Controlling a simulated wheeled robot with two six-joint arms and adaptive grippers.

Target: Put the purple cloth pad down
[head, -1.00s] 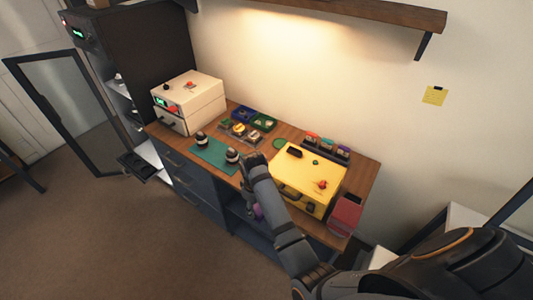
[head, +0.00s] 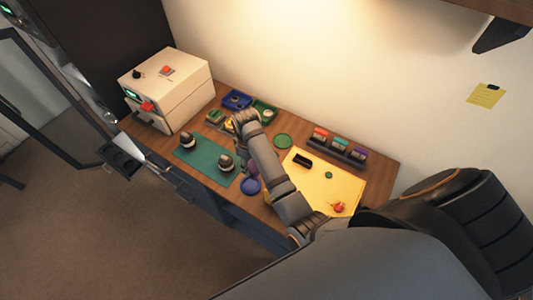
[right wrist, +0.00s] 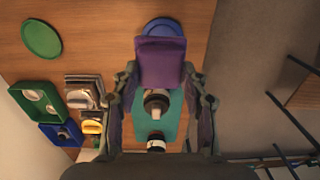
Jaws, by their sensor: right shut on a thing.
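The purple cloth pad (right wrist: 160,62) is held between the fingertips of my right gripper (right wrist: 161,80) in the right wrist view. In the head view, my right gripper (head: 246,166) hangs beside my forearm, above the worktop between the teal mat (head: 208,166) and the yellow case, and is partly hidden. A blue round disc (right wrist: 165,26) shows just past the pad in the wrist view, partly covered by it. The disc also shows in the head view (head: 250,187). I cannot tell the pad's height above the wood. My left gripper is not in view.
Two lens parts (head: 187,140) (head: 226,162) stand on the teal mat. A yellow case (head: 320,180) lies to the right. A green disc (head: 283,141), blue tray (head: 237,99) and green tray (head: 265,111) are farther back. A white machine (head: 166,90) stands at the left.

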